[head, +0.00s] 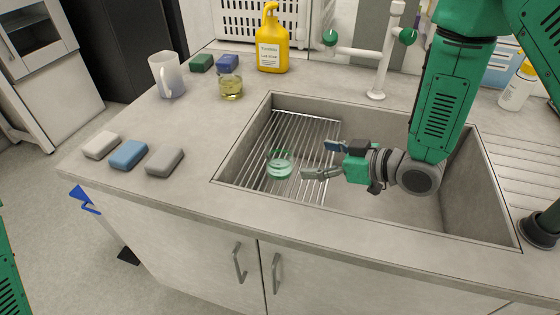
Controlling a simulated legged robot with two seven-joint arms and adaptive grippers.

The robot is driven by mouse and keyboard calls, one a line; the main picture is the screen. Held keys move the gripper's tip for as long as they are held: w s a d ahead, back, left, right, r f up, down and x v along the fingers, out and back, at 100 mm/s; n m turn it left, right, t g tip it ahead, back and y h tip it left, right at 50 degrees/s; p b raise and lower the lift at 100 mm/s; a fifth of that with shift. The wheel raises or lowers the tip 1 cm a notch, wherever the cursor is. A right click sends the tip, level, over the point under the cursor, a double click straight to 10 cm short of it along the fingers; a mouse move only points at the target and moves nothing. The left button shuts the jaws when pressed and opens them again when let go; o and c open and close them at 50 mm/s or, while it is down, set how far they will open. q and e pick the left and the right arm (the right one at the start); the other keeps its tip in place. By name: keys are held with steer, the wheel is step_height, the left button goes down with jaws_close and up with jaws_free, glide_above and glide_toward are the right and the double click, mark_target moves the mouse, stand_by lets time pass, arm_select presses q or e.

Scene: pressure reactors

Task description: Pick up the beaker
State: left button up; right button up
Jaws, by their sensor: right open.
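A small clear beaker with a green tint (279,166) is in the sink, over the wire rack (300,133). A second small glass beaker with yellow liquid (231,88) stands on the counter behind the sink's left corner. My right gripper (318,160) reaches into the sink from the right. Its fingers are open and point left toward the clear beaker, with a small gap between them and it. Nothing is between the fingers. My left gripper is out of view; only a bit of green arm shows at the lower left edge.
A white pitcher (166,76), green and blue sponges, and a yellow bottle (272,42) stand at the back. Three sponges (128,154) lie at the left front. The faucet (378,60) rises behind the sink. The sink walls (245,135) surround the gripper. The counter left of the sink is partly clear.

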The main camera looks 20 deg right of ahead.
mark_target(290, 157)
steer(key=x, duration=0.5)
steer(key=shift+a, duration=0.1)
steer(key=shift+w+a+f, duration=0.15)
steer(key=shift+w+a, duration=0.15)
steer(key=shift+a, duration=0.2)
steer(key=shift+d+f+b+x, duration=0.15)
steer(key=shift+b+x, duration=0.05)
steer(key=shift+x, duration=1)
steer(key=shift+d+f+b+x, duration=0.1)
steer(key=shift+d+b+x, duration=0.1)
steer(key=shift+x, duration=0.95)
steer(key=shift+w+a+r, duration=0.1)
steer(key=shift+a, duration=0.05)
steer(key=c, duration=1.3)
